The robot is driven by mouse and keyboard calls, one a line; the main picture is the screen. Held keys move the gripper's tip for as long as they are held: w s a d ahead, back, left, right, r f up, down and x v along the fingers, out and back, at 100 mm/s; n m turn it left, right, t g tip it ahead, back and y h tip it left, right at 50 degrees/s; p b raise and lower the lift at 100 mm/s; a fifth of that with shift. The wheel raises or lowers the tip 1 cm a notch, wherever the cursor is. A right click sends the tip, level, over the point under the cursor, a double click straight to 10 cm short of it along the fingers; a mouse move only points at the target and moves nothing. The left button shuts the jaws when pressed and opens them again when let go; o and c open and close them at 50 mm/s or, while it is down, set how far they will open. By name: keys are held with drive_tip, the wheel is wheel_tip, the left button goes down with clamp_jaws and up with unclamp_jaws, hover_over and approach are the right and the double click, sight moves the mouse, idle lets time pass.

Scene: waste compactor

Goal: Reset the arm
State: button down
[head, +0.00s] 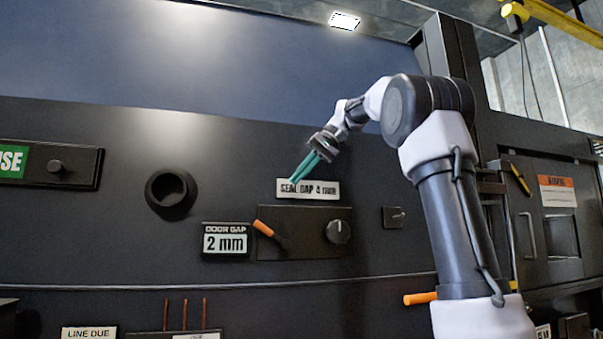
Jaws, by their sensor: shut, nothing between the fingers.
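My gripper (302,172) has green fingers and is shut and empty. It points down and to the left in the head view, with its tips over the top edge of the "SEAL GAP 4 mm" label (312,190). I cannot tell whether the tips touch the panel. My arm (432,150) rises from the lower right and bends over to the left at its top.
Below the label is a plate with a round knob (338,231) and an orange-tipped lever (264,229). A "DOOR GAP 2 mm" display (227,241) sits left of it. A round dark fitting (170,192) protrudes further left. A door with a handle (527,236) is at right.

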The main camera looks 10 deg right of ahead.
drive_tip(key=s+d+f+m+t+h, duration=0.2)
drive_tip(key=s+d+f+h, duration=0.1)
drive_tip(key=s+f, duration=0.8)
drive_tip(key=s+d+f+m+t+h, duration=0.2)
drive_tip(key=s+f, duration=0.8)
drive_tip(key=f, duration=0.6)
drive_tip(key=shift+s+d+f+t+h, duration=0.2)
drive_tip(key=shift+s+d+t+h, duration=0.15)
drive_tip(key=shift+d+t+h, duration=0.25)
